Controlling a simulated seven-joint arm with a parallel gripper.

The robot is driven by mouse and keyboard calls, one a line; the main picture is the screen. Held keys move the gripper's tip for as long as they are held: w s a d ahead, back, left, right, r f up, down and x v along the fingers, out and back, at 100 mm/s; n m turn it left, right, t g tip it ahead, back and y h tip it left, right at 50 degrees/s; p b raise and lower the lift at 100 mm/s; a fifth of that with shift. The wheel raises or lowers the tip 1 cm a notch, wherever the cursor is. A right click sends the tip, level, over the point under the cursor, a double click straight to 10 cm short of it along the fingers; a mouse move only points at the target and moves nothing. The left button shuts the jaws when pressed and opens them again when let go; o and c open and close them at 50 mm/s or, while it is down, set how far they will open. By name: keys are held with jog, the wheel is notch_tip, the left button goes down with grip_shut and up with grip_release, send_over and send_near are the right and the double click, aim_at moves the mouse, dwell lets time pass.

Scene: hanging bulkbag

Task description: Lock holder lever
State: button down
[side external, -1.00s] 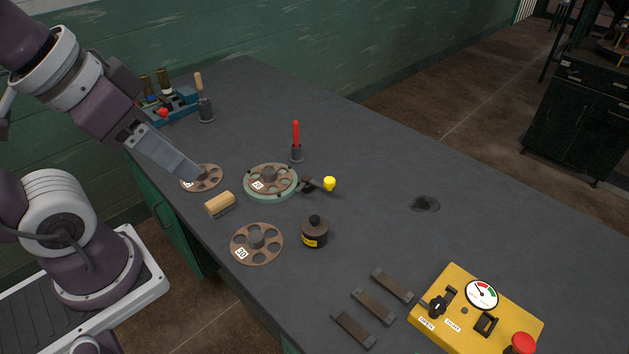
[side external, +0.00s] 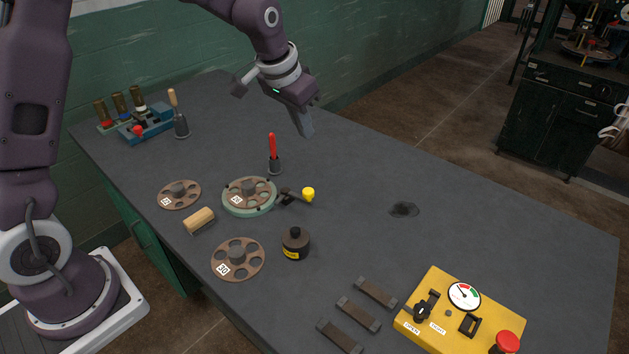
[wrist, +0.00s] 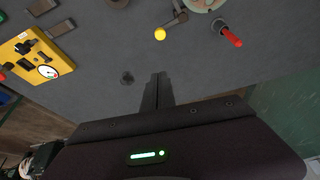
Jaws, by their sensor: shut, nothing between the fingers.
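The holder (side external: 262,209) is a round green base with a brown holed disc (side external: 238,187) seated on it. Its dark lever (side external: 289,197) reaches out to the right and ends in a yellow knob (side external: 308,194). In the wrist view the knob (wrist: 160,34) is at the top middle, and the holder (wrist: 203,4) is cut by the top edge. My gripper (side external: 307,133) is shut and empty, pointing down above the table, behind the knob and apart from it. In the wrist view its fingertips (wrist: 158,77) lie below the knob.
A red-handled tool (side external: 272,147) stands upright behind the holder, between it and my gripper's side. A yellow control box (side external: 460,312) stands front right. The right-hand table is mostly clear.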

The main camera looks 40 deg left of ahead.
send_over(292, 196)
jog(key=w+d, duration=0.4)
jog(key=d, duration=0.1)
notch_tip(292, 196, down, 9)
jog(key=shift+w+a+r, duration=0.15)
jog(key=shift+a+r, duration=0.05)
jog(key=x, duration=1)
jog(key=shift+d+f, duration=0.1)
jog(key=shift+f, duration=0.1)
jog(key=s, duration=0.3)
jog(key=shift+r, duration=0.1)
jog(key=shift+s, duration=0.65)
jog(key=shift+s, duration=0.1)
